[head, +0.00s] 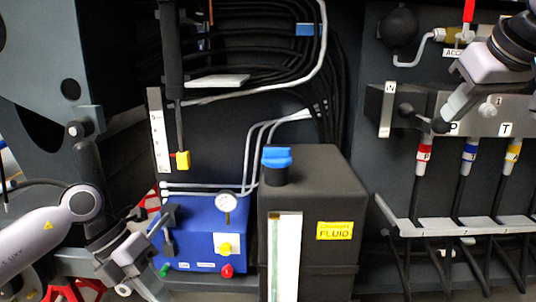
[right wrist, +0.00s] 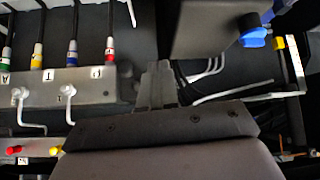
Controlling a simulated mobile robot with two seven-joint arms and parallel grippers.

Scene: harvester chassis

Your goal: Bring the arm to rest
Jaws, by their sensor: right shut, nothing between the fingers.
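My right gripper (head: 443,120) reaches in from the upper right, in front of the grey valve block (head: 475,110). In the right wrist view its fingers (right wrist: 156,85) are together with nothing seen between them. They overlap the block's end in that view, and I cannot tell whether they touch it. My left gripper (head: 140,255) is at the lower left, in front of the blue box (head: 205,225). Its fingers are seen at an angle, so I cannot tell whether they are open.
A black fluid tank (head: 312,190) with a blue cap (head: 277,157) stands in the middle. Red, blue and yellow-banded hoses (head: 423,158) hang below the valve block. A white rack (head: 455,230) is under them. Black hoses (head: 270,75) loop at the top.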

